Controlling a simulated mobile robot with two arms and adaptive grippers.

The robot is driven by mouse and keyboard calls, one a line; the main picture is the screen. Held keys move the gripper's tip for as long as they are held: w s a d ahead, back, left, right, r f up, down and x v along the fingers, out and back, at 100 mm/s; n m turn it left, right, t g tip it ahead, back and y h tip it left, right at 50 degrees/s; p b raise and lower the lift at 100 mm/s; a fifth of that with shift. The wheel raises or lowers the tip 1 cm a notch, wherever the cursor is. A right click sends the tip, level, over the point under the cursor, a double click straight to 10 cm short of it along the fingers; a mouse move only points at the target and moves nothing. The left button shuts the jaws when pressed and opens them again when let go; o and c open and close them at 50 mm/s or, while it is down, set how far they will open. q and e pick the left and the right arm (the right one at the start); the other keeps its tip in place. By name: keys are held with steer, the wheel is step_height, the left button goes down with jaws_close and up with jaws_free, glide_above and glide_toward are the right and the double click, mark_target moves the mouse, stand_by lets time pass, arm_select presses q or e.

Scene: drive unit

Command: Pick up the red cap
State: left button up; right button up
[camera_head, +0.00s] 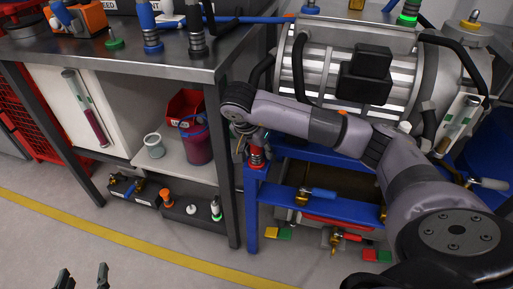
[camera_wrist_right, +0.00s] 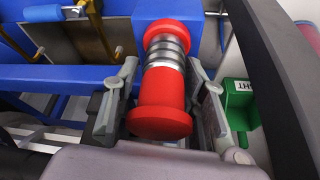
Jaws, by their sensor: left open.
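A red cap (camera_wrist_right: 160,105) with a silver ribbed middle and red ends fills the centre of the right wrist view. It also shows in the head view (camera_head: 257,158), upright on the corner of the blue frame beside the metal bench. My right gripper (camera_wrist_right: 165,72) has one finger on each side of it. I cannot tell whether the fingers press on it or stand just clear. In the head view the right arm reaches across from the right and hides part of the gripper. My left gripper (camera_head: 83,276) is open and empty at the bottom left, over the floor.
The metal bench (camera_head: 130,52) with tools and fittings stands left of the blue cart (camera_head: 340,205). A large ribbed motor (camera_head: 320,75) sits on the cart. A green box (camera_wrist_right: 238,105) is close to the gripper's right finger. The floor at the front left is clear.

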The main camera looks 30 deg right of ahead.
jaws_close()
steer(key=shift+r, duration=0.1)
stand_by(0.4)
